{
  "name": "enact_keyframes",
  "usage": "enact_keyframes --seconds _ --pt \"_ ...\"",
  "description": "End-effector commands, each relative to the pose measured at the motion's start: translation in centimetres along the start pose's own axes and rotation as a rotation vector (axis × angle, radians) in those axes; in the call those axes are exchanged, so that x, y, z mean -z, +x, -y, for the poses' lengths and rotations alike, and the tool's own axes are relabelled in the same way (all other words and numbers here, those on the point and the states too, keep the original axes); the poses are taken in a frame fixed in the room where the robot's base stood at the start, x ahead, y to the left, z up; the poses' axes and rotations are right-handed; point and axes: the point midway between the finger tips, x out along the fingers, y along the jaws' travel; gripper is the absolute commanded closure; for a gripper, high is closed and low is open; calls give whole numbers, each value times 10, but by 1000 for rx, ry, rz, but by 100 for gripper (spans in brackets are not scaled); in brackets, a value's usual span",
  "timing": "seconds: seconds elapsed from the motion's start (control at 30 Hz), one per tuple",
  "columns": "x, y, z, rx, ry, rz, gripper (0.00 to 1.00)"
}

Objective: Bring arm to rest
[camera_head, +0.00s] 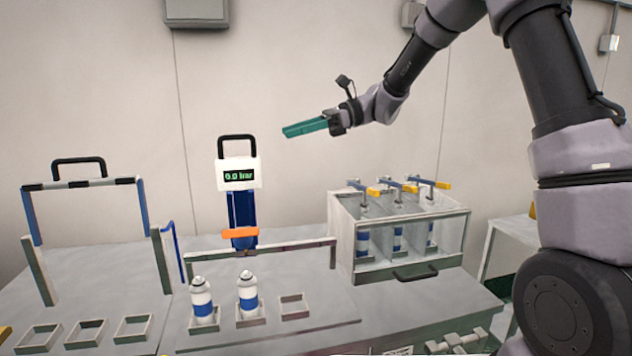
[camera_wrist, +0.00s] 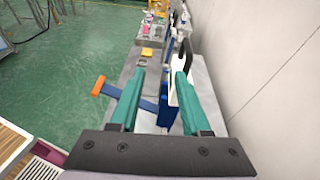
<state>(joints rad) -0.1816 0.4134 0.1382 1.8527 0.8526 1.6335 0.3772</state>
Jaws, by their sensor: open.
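My gripper (camera_head: 306,128) is raised in the air above the bench, with teal fingers pointing left in the head view. In the wrist view the two fingers of my gripper (camera_wrist: 160,85) stand apart with nothing between them. Behind and below it in the head view is a blue crimping press (camera_head: 242,208) with a white display box (camera_head: 238,174) reading 0.0 bar and an orange lever (camera_head: 240,234). The orange lever also shows in the wrist view (camera_wrist: 99,85), left of the fingers.
Two white and blue cans (camera_head: 203,302) (camera_head: 248,296) stand in square holders beside an empty holder (camera_head: 294,306). A clear-fronted cabinet (camera_head: 412,262) at right holds several cans under yellow-handled valves. Three empty holders (camera_head: 87,334) are at left. The air around my gripper is clear.

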Motion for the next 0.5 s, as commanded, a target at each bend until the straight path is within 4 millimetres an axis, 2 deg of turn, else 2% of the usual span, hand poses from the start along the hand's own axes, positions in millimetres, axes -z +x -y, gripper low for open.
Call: enact_keyframes --seconds 0.03,0.17,0.5 --pt "-7 -14 -18 9 -76 -76 53" --pt "-9 -49 -62 17 -265 -285 53" --pt "5 -150 -173 4 -721 -836 53"
